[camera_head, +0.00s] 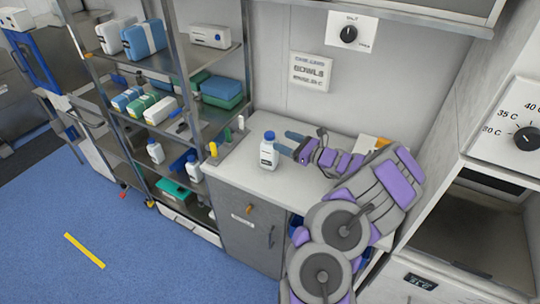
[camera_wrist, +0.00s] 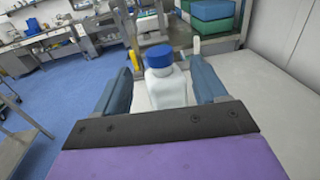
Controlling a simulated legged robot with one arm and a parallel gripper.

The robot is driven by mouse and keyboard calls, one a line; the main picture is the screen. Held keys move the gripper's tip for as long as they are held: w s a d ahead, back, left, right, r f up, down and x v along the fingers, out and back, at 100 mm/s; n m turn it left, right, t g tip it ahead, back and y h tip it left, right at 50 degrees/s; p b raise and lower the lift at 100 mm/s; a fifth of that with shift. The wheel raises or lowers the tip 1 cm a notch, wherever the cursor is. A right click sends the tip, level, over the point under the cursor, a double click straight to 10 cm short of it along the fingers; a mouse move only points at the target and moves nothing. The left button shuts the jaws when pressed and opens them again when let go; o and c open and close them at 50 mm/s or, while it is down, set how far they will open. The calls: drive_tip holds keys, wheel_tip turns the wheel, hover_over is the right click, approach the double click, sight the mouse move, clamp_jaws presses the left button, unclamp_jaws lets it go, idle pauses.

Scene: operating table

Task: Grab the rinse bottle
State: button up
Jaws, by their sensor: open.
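The rinse bottle (camera_head: 268,152) is white with a blue cap and a printed label. It stands upright on the white counter (camera_head: 262,186), near its left end. My gripper (camera_head: 283,142) is just to the right of the bottle, its blue-grey fingers pointing left at it. In the wrist view the bottle (camera_wrist: 165,84) stands ahead, in line with the gap between the two open fingers (camera_wrist: 164,84). The fingers look apart from it, with nothing held. The bottle's lower part is hidden by the gripper's dark base in the wrist view.
A metal shelf rack (camera_head: 186,85) with boxes and two similar bottles (camera_head: 193,168) stands left of the counter. A yellow-topped item (camera_head: 213,150) is at the counter's left edge. The wall (camera_head: 275,60) is behind. The counter's front is clear.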

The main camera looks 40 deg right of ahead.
sight(274, 137)
drive_tip(key=b+x, duration=0.1)
drive_tip(key=x, duration=0.6)
drive_tip(key=shift+w+a, duration=0.1)
drive_tip(key=shift+w, duration=0.05)
clamp_jaws()
idle(0.6)
idle(0.3)
